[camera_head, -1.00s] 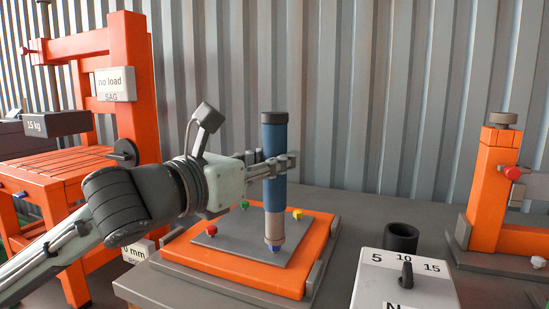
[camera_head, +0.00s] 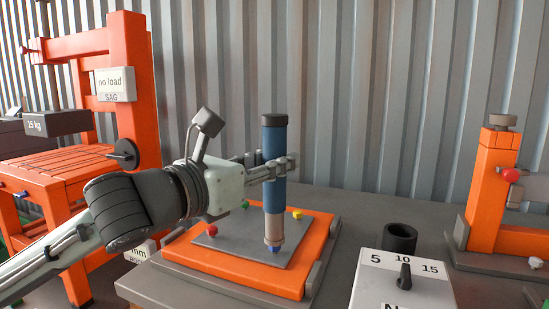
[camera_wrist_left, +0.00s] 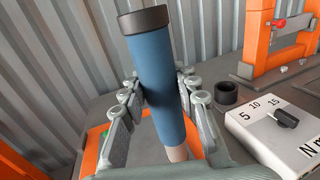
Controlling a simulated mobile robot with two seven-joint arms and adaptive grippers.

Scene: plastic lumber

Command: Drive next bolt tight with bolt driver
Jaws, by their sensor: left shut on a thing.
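The bolt driver (camera_head: 274,195) is a blue cylinder with a dark cap and a tan lower end. It stands nearly upright, its lower end at the blue bolt (camera_head: 274,249) on the plate. My left gripper (camera_head: 280,168) is shut on the driver's blue body; the driver also shows in the left wrist view (camera_wrist_left: 160,85) between the fingers. The grey plate (camera_head: 230,248) lies on an orange base (camera_head: 195,264). A red bolt (camera_head: 212,230), a yellow bolt (camera_head: 297,214) and a green bolt (camera_head: 245,204) stand at its other corners. Whether the driver is fully seated cannot be told. My right gripper is out of view.
A torque dial box (camera_head: 403,284) marked 5, 10, 15 stands at the right front, with an empty black holder (camera_head: 399,238) behind it. An orange stand (camera_head: 487,190) is at far right. An orange load frame (camera_head: 130,90) stands left. A corrugated wall (camera_head: 360,90) closes the back.

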